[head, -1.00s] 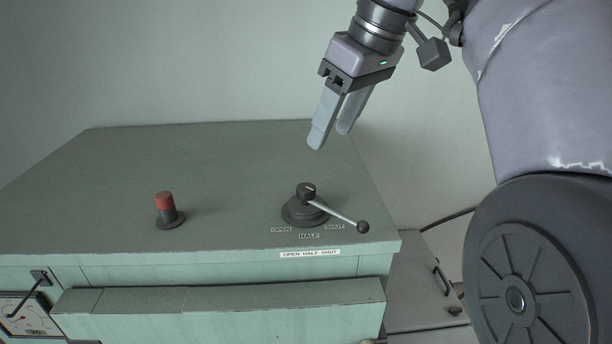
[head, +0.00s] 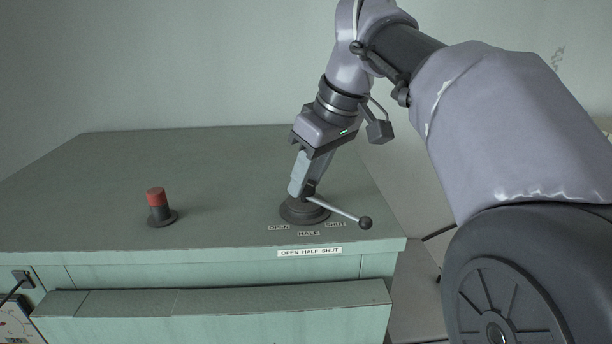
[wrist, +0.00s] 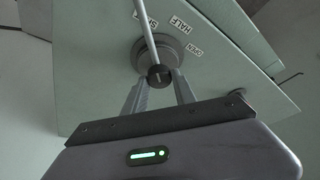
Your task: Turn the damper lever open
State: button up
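The damper lever (head: 340,208) is a thin metal rod with a dark ball knob at its end. It sticks out from a dark hub on a round base (head: 303,212) and points to the right and front, by the SHUT label. In the wrist view the lever (wrist: 146,32) runs up past SHUT. My gripper (head: 303,190) is down at the hub, pointing downward. In the wrist view its fingers (wrist: 161,80) stand apart, one on each side of the hub cap (wrist: 159,74). I cannot tell whether either finger touches it.
A red-topped button (head: 156,197) stands to the left on the green cabinet top (head: 210,165). OPEN, HALF and SHUT labels lie in front of the lever base, with a label strip (head: 309,252) on the front edge. The top between button and lever is clear.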

grip_shut()
jog(key=shift+r, duration=0.1)
dwell(1.0)
